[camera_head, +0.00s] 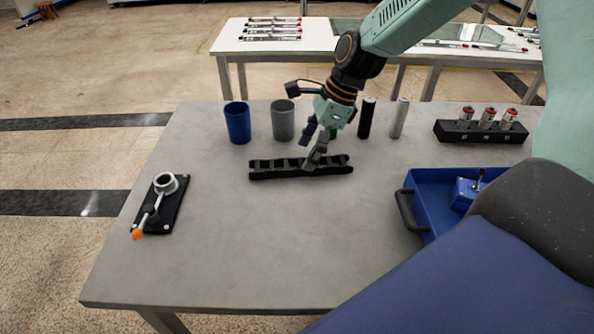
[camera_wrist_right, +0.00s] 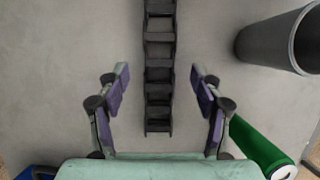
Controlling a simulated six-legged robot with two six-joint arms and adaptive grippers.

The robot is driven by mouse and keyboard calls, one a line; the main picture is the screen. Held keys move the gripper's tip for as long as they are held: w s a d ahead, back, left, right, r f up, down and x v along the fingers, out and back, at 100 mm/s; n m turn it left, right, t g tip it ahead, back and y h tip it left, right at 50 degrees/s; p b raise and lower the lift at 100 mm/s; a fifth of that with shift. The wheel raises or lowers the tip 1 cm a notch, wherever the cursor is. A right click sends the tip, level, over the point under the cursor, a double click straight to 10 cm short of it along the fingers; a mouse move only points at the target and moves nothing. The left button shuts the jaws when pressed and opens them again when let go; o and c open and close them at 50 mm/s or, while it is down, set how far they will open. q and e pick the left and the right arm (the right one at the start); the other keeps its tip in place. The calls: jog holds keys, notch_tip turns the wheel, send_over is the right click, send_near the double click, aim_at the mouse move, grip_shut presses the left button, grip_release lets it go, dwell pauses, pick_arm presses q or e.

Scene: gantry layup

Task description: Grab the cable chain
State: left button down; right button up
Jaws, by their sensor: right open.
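The cable chain (camera_head: 275,171) is a black, straight, segmented strip lying flat on the grey table. In the right wrist view the cable chain (camera_wrist_right: 159,62) runs from the top edge down to between the fingers. My right gripper (camera_head: 314,151) is over the right part of the chain in the head view. In the right wrist view my right gripper (camera_wrist_right: 160,88) is open, with one finger on each side of the chain and clear gaps on both sides. It holds nothing. My left gripper is not in view.
A blue cup (camera_head: 237,123), a grey cup (camera_head: 282,120), a black cylinder (camera_head: 366,118) and a grey cylinder (camera_head: 399,118) stand behind the chain. A black lever fixture (camera_head: 175,205) is at left, a blue tray (camera_head: 425,180) at right. The table front (camera_head: 240,245) is clear.

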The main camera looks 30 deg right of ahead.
aim_at(302, 163)
jog(key=shift+f+b, duration=0.35)
jog(key=shift+f, duration=0.9)
jog(key=shift+a+f+b, duration=0.15)
jog(key=shift+a+b, duration=0.1)
jog(key=shift+b, duration=0.1)
jog(key=shift+w+a, duration=0.15)
jog(key=shift+a, duration=0.25)
jog(key=shift+w+d, duration=0.1)
jog(key=shift+d, duration=0.1)
jog(key=shift+c, duration=0.3)
jog(key=shift+d+f, duration=0.1)
jog(key=shift+d, duration=0.05)
jog(key=shift+c, duration=0.7)
jog(key=shift+a, duration=0.25)
jog(key=c, duration=0.5)
jog(key=shift+d, duration=0.1)
jog(key=c, duration=0.4)
jog(key=shift+c, duration=1.2)
